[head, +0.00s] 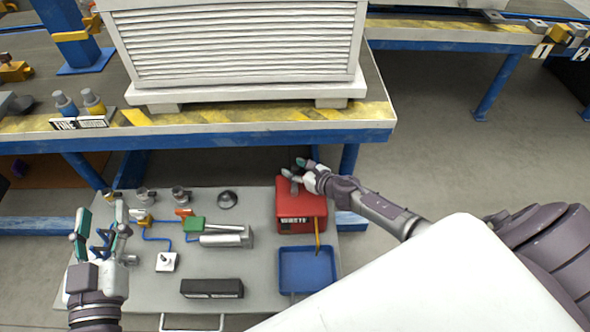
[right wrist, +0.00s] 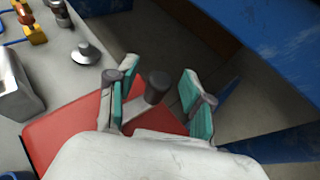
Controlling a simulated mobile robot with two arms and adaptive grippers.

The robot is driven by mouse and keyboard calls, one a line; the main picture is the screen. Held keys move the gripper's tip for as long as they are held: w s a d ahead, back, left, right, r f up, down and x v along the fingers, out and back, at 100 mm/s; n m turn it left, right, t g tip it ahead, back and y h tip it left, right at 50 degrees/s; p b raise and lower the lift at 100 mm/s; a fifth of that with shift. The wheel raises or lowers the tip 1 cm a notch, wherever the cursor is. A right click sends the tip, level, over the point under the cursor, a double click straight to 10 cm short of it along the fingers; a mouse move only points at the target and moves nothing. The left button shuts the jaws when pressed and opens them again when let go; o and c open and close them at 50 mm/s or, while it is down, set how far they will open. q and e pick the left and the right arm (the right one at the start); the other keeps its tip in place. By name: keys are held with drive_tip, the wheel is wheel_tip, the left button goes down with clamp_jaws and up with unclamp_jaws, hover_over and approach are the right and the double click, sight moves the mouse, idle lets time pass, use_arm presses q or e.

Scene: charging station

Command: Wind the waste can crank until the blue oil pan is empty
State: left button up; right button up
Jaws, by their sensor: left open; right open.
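The red waste can (head: 302,224) stands at the right end of the grey cart top and also shows in the right wrist view (right wrist: 62,132). The blue oil pan (head: 307,272) sits in front of it, with a yellow hose (head: 317,234) running from the can towards the pan. I cannot tell the oil level. My right gripper (head: 302,166) is open above the can. In the right wrist view, a dark crank knob (right wrist: 157,84) stands between its parted fingers (right wrist: 160,98), without clear contact. My left gripper (head: 101,222) is open and empty over the cart's left end.
The cart top (head: 150,293) holds a silver cylinder (head: 225,237), a black box (head: 212,288), a white switch block (head: 167,262) and a metal funnel (head: 228,199). A blue-framed workbench (head: 200,138) with a large louvred unit (head: 235,45) stands close behind.

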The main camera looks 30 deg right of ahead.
drive_tip(key=shift+w, duration=0.2)
clamp_jaws()
drive_tip(key=shift+s, duration=0.1)
